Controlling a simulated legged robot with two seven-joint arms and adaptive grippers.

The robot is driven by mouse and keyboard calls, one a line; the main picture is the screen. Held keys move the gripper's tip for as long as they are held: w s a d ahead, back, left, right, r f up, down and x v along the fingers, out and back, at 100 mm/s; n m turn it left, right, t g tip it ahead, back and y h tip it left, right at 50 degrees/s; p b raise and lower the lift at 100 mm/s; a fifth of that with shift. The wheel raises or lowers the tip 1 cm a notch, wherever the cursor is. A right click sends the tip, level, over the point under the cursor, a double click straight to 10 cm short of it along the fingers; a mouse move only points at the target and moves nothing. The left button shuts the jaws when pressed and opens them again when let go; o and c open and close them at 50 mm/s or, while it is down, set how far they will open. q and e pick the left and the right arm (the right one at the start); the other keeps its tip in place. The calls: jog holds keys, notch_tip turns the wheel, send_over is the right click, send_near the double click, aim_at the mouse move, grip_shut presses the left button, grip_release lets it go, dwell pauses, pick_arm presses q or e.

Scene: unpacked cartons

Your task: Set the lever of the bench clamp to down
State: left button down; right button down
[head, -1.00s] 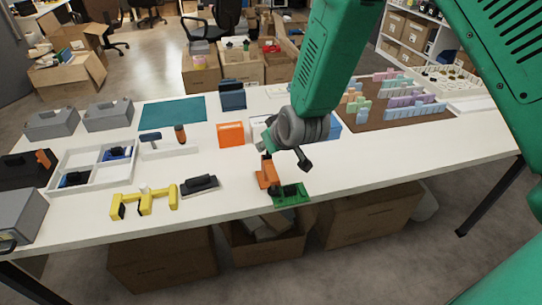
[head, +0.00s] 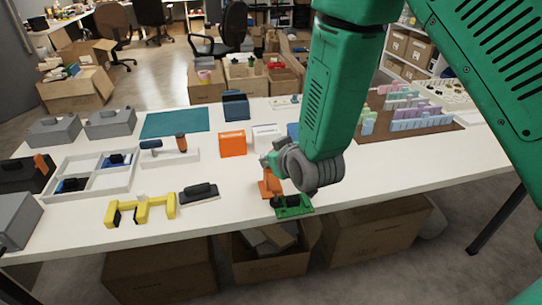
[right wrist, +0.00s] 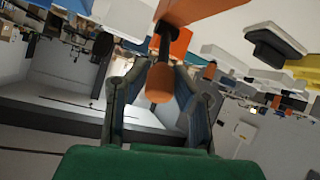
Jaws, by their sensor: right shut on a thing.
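The bench clamp, with an orange body (head: 266,188) and a green part (head: 293,206), stands at the table's front edge in the head view. In the right wrist view its lever shows as a black rod with a rounded orange grip (right wrist: 158,84), below an orange part of the clamp (right wrist: 203,10). My right gripper (right wrist: 162,74) is shut on the lever's grip, with one finger on each side. In the head view the right gripper (head: 272,163) is just above the clamp, and my wrist hides part of it. The lever's angle is unclear. My left gripper is not in view.
A black-handled tool (head: 200,193) and a yellow bracket (head: 141,210) lie left of the clamp. An orange box (head: 232,144) stands behind it. A brown board (head: 377,128) with pastel pieces is at the right. White table (head: 385,168) is clear to the clamp's right.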

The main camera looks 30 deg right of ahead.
jog(key=c, duration=1.6)
grip_release()
jog(key=shift+s+f, duration=0.35)
jog(key=shift+o, duration=1.2)
jog(key=shift+r, duration=0.2)
jog(key=v, duration=0.7)
jog(key=shift+s, duration=0.15)
jog(key=shift+r, duration=0.1)
jog(key=s+f+g, duration=0.5)
jog(key=s+f, duration=0.5)
jog(key=f, duration=0.5)
jog(key=s+d+f+g, duration=0.1)
jog(key=s+f+g, duration=0.2)
jog(key=s+f, duration=0.2)
jog(key=s+d+f+g, duration=0.1)
jog(key=s+f+g, duration=0.2)
jog(key=s, duration=0.9)
notch_tip(320, 180, down, 3)
jog(key=shift+d+f+m+y, duration=0.25)
jog(key=shift+m+y, duration=0.15)
